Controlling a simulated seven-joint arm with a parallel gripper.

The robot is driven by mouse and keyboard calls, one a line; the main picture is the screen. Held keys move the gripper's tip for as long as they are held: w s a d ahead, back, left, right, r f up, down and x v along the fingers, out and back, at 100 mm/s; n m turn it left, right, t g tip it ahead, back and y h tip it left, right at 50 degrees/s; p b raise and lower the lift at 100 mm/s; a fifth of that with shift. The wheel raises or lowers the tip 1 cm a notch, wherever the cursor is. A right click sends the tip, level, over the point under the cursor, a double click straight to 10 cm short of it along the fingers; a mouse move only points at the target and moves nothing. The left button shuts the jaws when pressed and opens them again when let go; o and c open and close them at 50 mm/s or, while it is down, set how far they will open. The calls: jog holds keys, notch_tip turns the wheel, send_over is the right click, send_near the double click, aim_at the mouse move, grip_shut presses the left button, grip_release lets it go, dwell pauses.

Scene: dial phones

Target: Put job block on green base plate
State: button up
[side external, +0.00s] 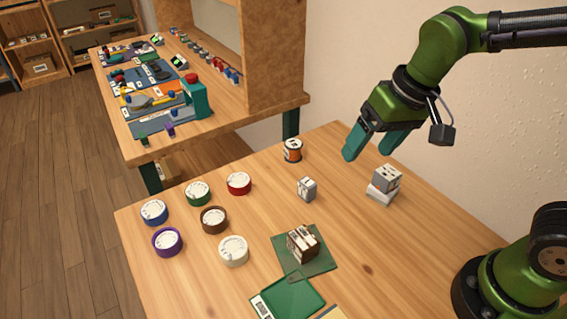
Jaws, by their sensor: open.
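A green base plate (322,259) lies flat on the wooden table. A brown-and-white block (303,243) stands on it. A small grey block with dark marks (307,189) stands alone on the table behind the plate. Another grey block (386,178) rests on a white block (380,194) to the right. I cannot tell which of these is the job block. My gripper (370,148) is open and empty, with teal fingers pointing down. It hangs above the table, up and left of the stacked blocks and apart from them.
Several round labelled discs, including a white one (233,251), lie on the left. An orange-and-black spool (292,150) stands at the back edge. A green tray-like piece (290,297) lies in front of the plate. A cluttered second table (235,118) stands behind.

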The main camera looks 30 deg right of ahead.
jog(key=s+d+r+m+t, duration=0.2)
jog(key=s+d+t, duration=0.2)
jog(key=d, duration=0.4)
jog(key=shift+s+r, duration=0.15)
jog(key=shift+s, duration=0.55)
